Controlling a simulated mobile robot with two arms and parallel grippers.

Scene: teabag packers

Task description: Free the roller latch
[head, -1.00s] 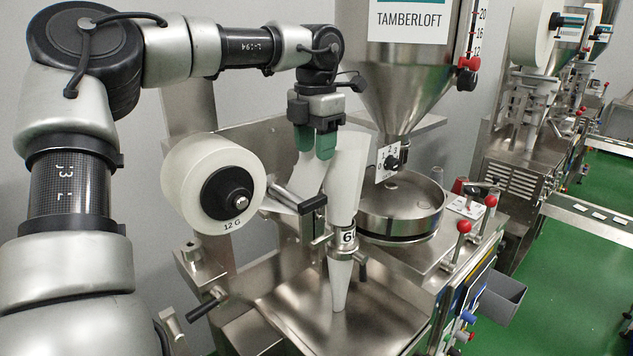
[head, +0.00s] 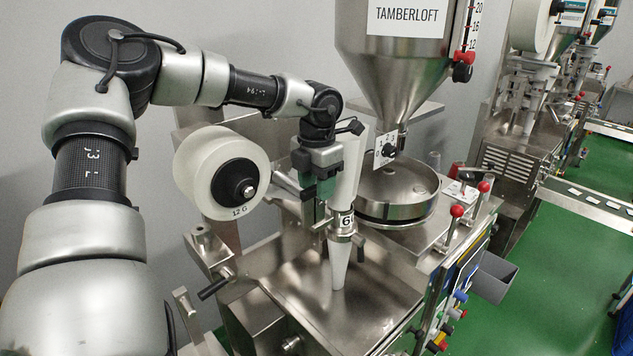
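The roller latch (head: 310,211) appears as a dark and metal part beside the forming tube (head: 351,172), mostly hidden behind my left gripper. My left gripper (head: 314,192) points down with its two green fingers over the latch, left of the tube. The fingers look apart, at about the same spacing as before; whether they touch the latch is not clear. The white film roll (head: 197,180) marked 12 G sits on its spindle to the left. My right gripper is not in view.
A steel hopper (head: 400,75) and round dosing pan (head: 396,196) stand right of the tube. Red-knobbed levers (head: 456,211) stand on the machine's right edge. A steel tray (head: 310,300) lies below the tube. More machines (head: 520,125) stand at the far right.

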